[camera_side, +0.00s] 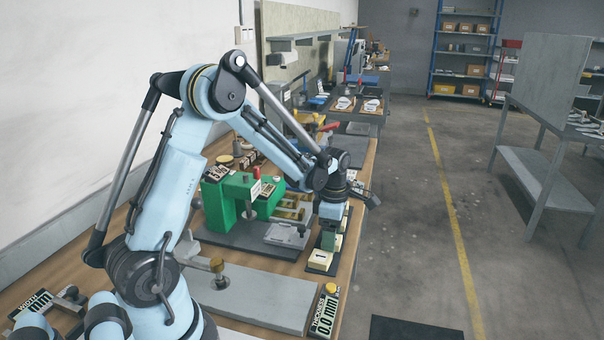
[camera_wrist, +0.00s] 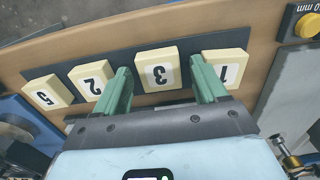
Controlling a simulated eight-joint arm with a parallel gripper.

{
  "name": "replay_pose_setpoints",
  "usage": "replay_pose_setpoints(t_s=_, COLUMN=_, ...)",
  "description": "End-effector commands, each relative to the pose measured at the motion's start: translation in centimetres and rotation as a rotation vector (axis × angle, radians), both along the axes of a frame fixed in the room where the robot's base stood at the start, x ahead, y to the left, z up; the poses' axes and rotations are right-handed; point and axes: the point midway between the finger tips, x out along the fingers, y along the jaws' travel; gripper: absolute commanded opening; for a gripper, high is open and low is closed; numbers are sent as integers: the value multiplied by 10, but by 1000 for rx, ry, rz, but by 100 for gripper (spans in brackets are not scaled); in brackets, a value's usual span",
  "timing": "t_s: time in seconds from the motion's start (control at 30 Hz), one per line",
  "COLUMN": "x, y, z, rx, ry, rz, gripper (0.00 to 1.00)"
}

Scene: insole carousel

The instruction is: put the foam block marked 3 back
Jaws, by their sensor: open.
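The foam block marked 3 (camera_wrist: 158,70) is pale cream with a white label and sits in a row on a dark strip (camera_wrist: 150,99). My gripper (camera_wrist: 160,64) is open, its two green fingers on either side of block 3. Gaps show between the fingers and the block in the wrist view. In the side view my gripper (camera_side: 329,240) is low over the strip, just behind the block marked 1 (camera_side: 320,260). Block 3 cannot be made out for certain there.
Blocks marked 1 (camera_wrist: 226,69), 2 (camera_wrist: 92,77) and 5 (camera_wrist: 47,91) share the strip. Block 1 is close to one finger, block 2 to the other. A green fixture (camera_side: 236,200) stands left of my gripper. A thickness gauge (camera_side: 325,311) lies near the bench edge.

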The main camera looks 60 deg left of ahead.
Motion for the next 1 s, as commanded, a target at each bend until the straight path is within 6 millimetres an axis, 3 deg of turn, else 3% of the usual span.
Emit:
replay_pose_setpoints(t_s=0.23, x=0, y=0, z=18, rx=0, ry=0, rz=0, gripper=72)
replay_pose_setpoints(t_s=0.7, x=0, y=0, z=100, rx=0, ry=0, rz=0, gripper=72)
replay_pose_setpoints(t_s=1.0, x=-1, y=-1, z=123, rx=1, ry=-3, rz=-12, gripper=72)
